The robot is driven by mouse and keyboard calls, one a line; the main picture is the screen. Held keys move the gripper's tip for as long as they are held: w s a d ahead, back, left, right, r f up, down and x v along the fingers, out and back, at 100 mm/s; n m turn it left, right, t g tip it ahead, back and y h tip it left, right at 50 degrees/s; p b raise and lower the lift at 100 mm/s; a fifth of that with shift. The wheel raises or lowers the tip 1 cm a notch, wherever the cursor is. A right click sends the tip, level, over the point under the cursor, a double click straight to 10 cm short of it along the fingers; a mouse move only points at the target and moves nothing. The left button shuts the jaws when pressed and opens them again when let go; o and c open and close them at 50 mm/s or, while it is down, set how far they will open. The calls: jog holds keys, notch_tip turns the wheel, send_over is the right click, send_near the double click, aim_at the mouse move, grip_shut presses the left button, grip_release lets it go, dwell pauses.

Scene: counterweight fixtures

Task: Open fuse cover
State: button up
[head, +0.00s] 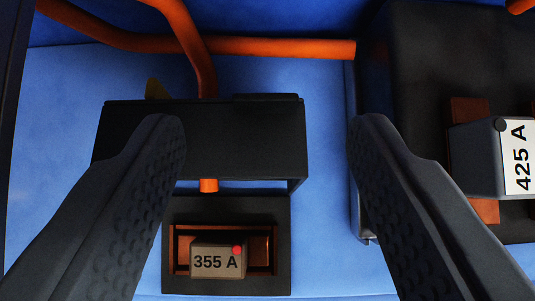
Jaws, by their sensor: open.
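My gripper (268,125) is open, with its two dark textured fingers wide apart and nothing between the tips that it visibly holds. A black box-like piece, which looks like the fuse cover (230,145), lies in the picture between the fingers; the left finger overlaps its left part. Below it, a black fuse holder (280,240) shows a grey fuse marked 355 A (217,261) with a red dot, uncovered. I cannot tell whether the black piece is hinged to this holder, or whether a finger touches it.
Orange cables (275,46) run across the top, and one goes down behind the black piece. At the right, a black housing (430,60) holds another exposed fuse marked 425 A (517,157). Blue surface (325,200) is bare between the two units.

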jog(key=v, duration=1.3)
jog(key=shift+s+r, duration=0.15)
jog(key=shift+r, duration=0.1)
jog(key=shift+a, duration=0.1)
jog(key=s+a+r+t, duration=0.4)
jog(key=s+a+r, duration=0.35)
jog(key=r, duration=0.45)
jog(key=s+a+r+t, duration=0.3)
jog(key=s+a+r, duration=0.45)
jog(key=r, duration=0.45)
jog(key=s+a, duration=0.4)
jog(key=s, duration=0.8)
jog(key=s+a+t, duration=0.1)
jog(key=s+a, duration=0.4)
jog(key=s, duration=0.8)
jog(key=shift+s+r, duration=0.25)
jog(key=shift+s, duration=0.05)
